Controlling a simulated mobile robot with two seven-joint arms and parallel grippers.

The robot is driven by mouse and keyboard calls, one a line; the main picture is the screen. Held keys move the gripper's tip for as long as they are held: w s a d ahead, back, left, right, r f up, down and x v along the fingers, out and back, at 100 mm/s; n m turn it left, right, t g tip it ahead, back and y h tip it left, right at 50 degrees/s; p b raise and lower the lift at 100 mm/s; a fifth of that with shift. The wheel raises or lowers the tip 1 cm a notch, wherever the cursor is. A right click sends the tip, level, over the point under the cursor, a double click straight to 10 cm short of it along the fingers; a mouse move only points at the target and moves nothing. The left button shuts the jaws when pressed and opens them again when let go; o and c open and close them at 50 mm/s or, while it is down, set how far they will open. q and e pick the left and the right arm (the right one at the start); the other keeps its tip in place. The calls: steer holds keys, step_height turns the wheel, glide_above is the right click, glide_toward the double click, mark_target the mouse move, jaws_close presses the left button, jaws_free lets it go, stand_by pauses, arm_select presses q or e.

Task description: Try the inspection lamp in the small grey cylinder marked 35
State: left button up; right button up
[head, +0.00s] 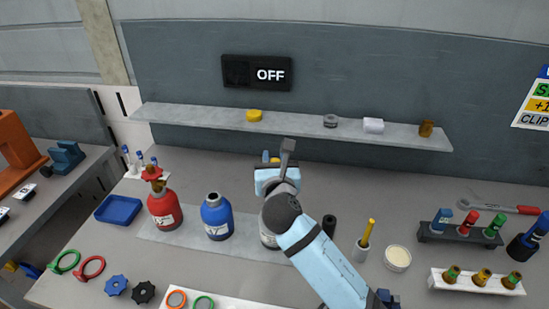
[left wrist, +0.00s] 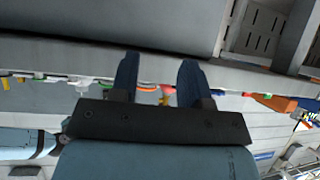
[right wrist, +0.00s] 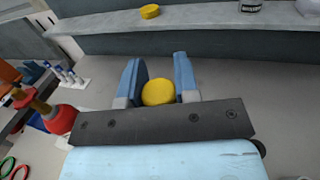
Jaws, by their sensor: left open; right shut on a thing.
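My right gripper (head: 275,162) reaches over the mat in the middle of the bench. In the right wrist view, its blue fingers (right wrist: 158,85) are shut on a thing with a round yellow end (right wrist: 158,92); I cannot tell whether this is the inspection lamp. A grey cylinder (head: 267,239) stands on the mat, mostly hidden behind my right arm; its marking cannot be read. My left gripper (left wrist: 160,82) is open and empty in the left wrist view, with no task object between its fingers. It is outside the head view.
A blue cylinder (head: 216,219) and a red cylinder (head: 162,209) with a red valve stand left of my right arm. A shelf (head: 300,128) with small parts crosses behind. A dark sign (head: 257,73) reads OFF. A cup with a yellow stick (head: 367,235) and racks stand right.

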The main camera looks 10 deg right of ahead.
steer(key=shift+f+b, duration=0.4)
steer(key=shift+f, duration=0.6)
stand_by(0.7)
steer(key=shift+r+p, duration=0.3)
steer(key=shift+r, duration=0.05)
steer(key=shift+r+p, duration=0.45)
steer(key=shift+p, duration=0.15)
steer(key=shift+r+p, duration=0.9)
steer(key=shift+p, duration=0.2)
step_height(320, 180, up, 7)
steer(key=p, duration=0.3)
steer(key=shift+f, duration=0.15)
